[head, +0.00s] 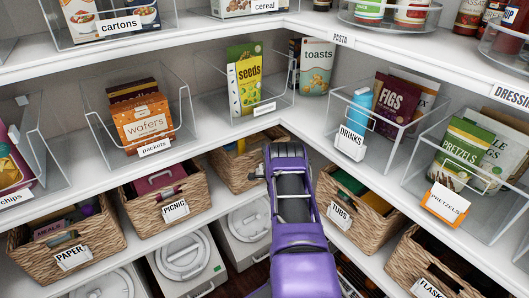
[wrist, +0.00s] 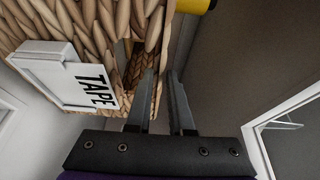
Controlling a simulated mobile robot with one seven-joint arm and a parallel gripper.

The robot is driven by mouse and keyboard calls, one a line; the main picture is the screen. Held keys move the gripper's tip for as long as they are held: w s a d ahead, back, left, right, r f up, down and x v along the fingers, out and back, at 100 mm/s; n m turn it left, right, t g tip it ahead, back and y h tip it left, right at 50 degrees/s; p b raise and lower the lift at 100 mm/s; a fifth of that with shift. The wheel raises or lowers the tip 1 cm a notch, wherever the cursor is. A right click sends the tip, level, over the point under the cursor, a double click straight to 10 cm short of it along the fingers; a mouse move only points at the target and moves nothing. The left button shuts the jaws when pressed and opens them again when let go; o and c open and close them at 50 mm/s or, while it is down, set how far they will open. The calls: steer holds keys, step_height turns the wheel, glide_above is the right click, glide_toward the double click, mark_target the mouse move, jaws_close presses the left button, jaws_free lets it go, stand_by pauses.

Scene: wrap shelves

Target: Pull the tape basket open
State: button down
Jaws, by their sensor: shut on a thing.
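The tape basket (wrist: 60,22) is tan woven wicker with a white tag (wrist: 88,82) reading TAPE, at the upper left of the wrist view. In the head view the basket (head: 232,166) stands in the back corner of the lower shelf, partly hidden by my purple arm. My gripper (wrist: 165,78) is shut on the basket, its two dark fingers reaching to the wicker edge beside a dark opening in the weave. The exact contact at the fingertips is hard to see. In the head view my arm hides the fingers.
The picnic basket (head: 167,200) stands to the left and the tubs basket (head: 355,220) to the right. The shelf with clear bins (head: 255,98) hangs above. White lidded containers (head: 184,255) stand below. A yellow cylinder end (wrist: 195,5) shows near the fingers.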

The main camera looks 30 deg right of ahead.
steer(key=s+p, duration=0.5)
steer(key=s, duration=1.4)
steer(key=shift+s, duration=0.2)
steer(key=shift+d, duration=0.1)
steer(key=c, duration=0.8)
jaws_free()
steer(key=v, duration=1.7)
steer(key=shift+s+p, duration=0.25)
steer(key=shift+p, duration=0.2)
steer(key=shift+w, duration=0.1)
